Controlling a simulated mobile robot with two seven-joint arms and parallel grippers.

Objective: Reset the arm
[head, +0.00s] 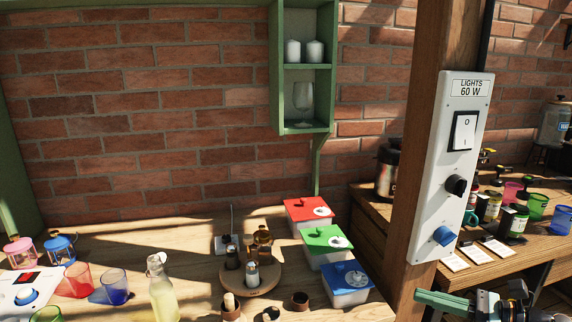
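My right gripper (446,303) is at the bottom right, in front of the wooden post and below the white switch panel (454,165). A green bar-like part of it points left, and its dark body is cut off by the lower edge. I cannot tell whether its fingers are apart or together. No object is visible in it. My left arm and gripper are not in view.
The wooden post (434,90) stands close by my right gripper. Lidded boxes in red (299,222), green (322,258) and blue (341,296), a round tray (271,279) and a bottle (163,297) stand on the left table. Cups and jars crowd the right table.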

